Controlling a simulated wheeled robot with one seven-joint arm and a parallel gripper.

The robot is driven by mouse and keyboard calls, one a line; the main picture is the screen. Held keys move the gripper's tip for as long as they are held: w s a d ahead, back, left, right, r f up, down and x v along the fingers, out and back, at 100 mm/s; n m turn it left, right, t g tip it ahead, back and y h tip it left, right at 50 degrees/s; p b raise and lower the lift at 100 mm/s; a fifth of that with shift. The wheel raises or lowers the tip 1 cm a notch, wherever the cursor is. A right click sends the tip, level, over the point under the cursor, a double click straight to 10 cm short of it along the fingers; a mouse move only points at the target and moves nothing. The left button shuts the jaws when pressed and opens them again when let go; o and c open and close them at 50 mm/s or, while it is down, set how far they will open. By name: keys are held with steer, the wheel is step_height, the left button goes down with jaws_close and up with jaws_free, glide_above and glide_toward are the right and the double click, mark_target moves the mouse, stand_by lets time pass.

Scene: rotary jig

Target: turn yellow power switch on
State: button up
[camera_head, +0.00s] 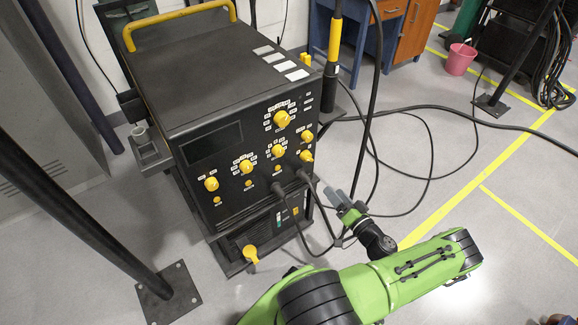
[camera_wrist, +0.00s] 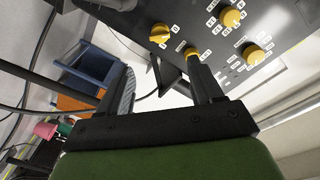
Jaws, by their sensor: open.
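A black power-supply box (camera_head: 190,95) carries several yellow rotary knobs on its front panel. One large yellow switch (camera_head: 250,253) sits lower, on the separate unit under the panel. Which of them is the power switch, I cannot tell for sure. My gripper (camera_head: 343,203) is open and empty, to the right of the box's front, apart from the lower switch. In the wrist view my gripper (camera_wrist: 160,66) has its two fingers spread toward the panel, with a yellow knob (camera_wrist: 159,33) showing just beyond the gap. Nothing is held.
Dark cables (camera_head: 310,195) hang from the panel and loop over the floor beside my gripper. A black post (camera_head: 75,210) on a floor plate stands at the left. A blue table (camera_head: 352,35) and a pink bucket (camera_head: 459,59) are behind. Open floor lies at the right.

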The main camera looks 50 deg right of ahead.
mark_target(307, 157)
steer(key=b+x, duration=0.4)
steer(key=x, duration=1.1)
steer(key=shift+w+d, duration=0.2)
steer(key=shift+w, duration=0.05)
steer(key=c, duration=0.9)
